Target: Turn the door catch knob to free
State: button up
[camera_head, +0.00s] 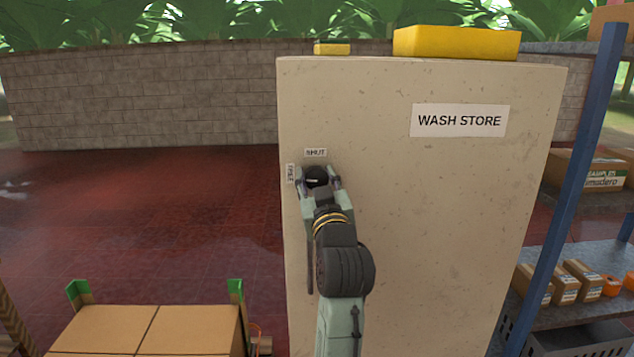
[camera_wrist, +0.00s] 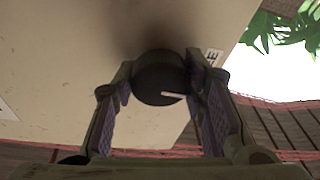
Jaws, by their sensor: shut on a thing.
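The door catch knob (camera_head: 316,177) is a round black knob near the upper left edge of the beige door marked WASH STORE (camera_head: 430,200). A SHUT label (camera_head: 316,153) sits above it, and a label at its left (camera_head: 290,173) is turned sideways and seems to read FREE. My gripper (camera_head: 319,182) is shut on the knob, one finger on each side. The wrist view shows the knob (camera_wrist: 160,77) between both finger pads, with a pale pointer line on it that points right in that view. Part of a label (camera_wrist: 213,57) shows beside the knob.
A yellow box (camera_head: 457,43) and a smaller yellow block (camera_head: 332,49) lie on top of the store. Cardboard boxes (camera_head: 150,330) stand at the lower left. A blue shelf post (camera_head: 575,180) and shelves with boxes are at the right. The red floor (camera_head: 140,220) at the left is clear.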

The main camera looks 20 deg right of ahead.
jog(key=shift+n, duration=0.7)
jog(key=o, duration=1.2)
jog(key=v, duration=1.2)
jog(key=shift+d, duration=0.1)
